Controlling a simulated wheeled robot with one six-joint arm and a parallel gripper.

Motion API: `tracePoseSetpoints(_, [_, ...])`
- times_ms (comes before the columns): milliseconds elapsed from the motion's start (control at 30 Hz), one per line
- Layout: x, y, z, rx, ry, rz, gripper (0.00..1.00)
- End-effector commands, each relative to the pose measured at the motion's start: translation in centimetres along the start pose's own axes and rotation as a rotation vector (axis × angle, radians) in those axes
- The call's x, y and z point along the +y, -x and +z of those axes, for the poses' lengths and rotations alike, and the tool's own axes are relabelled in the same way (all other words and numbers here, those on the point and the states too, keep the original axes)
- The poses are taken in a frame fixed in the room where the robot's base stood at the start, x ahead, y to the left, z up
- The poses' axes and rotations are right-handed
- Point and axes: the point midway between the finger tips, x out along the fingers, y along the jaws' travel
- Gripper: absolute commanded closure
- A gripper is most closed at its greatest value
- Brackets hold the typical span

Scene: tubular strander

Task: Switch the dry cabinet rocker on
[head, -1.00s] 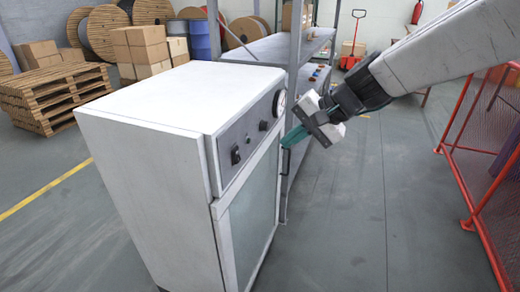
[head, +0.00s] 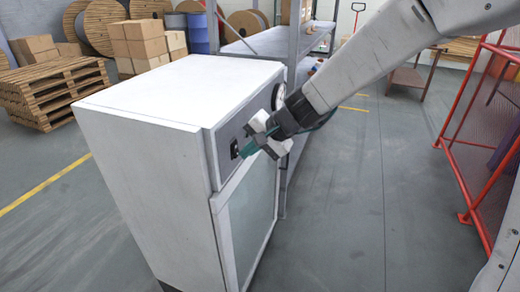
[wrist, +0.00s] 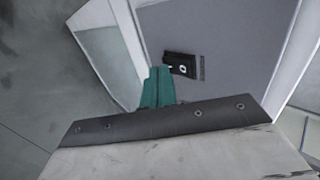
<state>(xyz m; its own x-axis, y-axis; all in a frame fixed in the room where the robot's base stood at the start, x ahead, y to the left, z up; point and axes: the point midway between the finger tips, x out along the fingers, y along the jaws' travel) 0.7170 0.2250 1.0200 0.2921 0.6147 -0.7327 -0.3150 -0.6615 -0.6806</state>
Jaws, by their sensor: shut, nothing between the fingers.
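The dry cabinet (head: 150,110) is a white box with a grey control panel along the top of its front and a glass door (head: 253,210) below. The black rocker switch (head: 234,149) sits at the near end of the panel. In the wrist view the rocker (wrist: 181,66) shows a small white mark on its face, just beyond and right of my fingertips. My gripper (head: 245,151) has teal fingers, shut and empty, close to the panel beside the rocker. It also shows in the wrist view (wrist: 158,75). I cannot tell whether the fingertips touch the panel.
A round gauge (head: 279,96) is on the panel's far end, partly behind my gripper. A metal shelf rack (head: 262,45) stands behind the cabinet. A red mesh fence (head: 475,130) is at the right. The floor between fence and cabinet is clear.

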Motion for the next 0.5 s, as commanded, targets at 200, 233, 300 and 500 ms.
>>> tracePoseSetpoints(200, [-0.16,-0.22,-0.02,0.000,-0.001,0.000,1.00])
tracePoseSetpoints(233, [-0.16,-0.21,-0.02,0.001,0.000,0.000,1.00])
tracePoseSetpoints(300, [-0.16,-0.20,-0.02,0.001,0.000,0.000,1.00])
tracePoseSetpoints(500, [-0.29,-0.66,-0.05,0.001,0.000,0.001,1.00])
